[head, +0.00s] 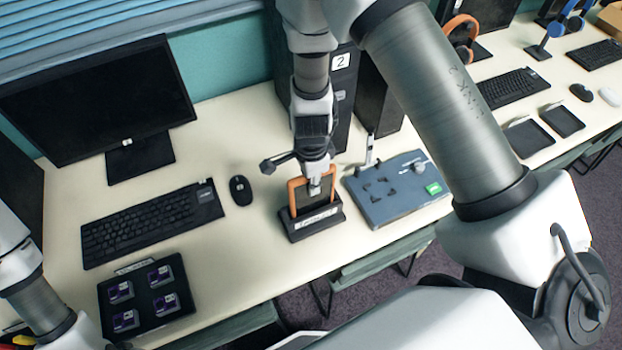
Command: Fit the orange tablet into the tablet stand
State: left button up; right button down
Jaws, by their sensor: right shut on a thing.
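The orange tablet (293,196) is an orange-rimmed slab with a dark face, standing upright at the black tablet stand (318,226) on the desk. Its lower edge is at the stand's slot; I cannot tell whether it is fully seated. My right gripper (314,186) reaches down from above and is shut on the tablet's upper part, covering some of it. My left arm shows at the lower left edge, but its gripper is out of view.
A blue-grey board (385,208) lies just right of the stand. A mouse (241,190), a keyboard (150,222) and a monitor (95,100) are to the left. A black tray (137,323) with several purple parts is at the front left. A black computer tower (343,110) stands behind.

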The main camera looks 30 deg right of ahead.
jog(key=shift+f, duration=0.15)
dwell(0.3)
jog(key=shift+f+b, duration=0.4)
jog(key=shift+f, duration=0.2)
jog(key=c, duration=1)
grip_release()
notch_tip(320, 180, up, 7)
jog(key=p, duration=0.7)
jog(key=shift+r+p, duration=0.1)
jog(key=shift+p, duration=0.2)
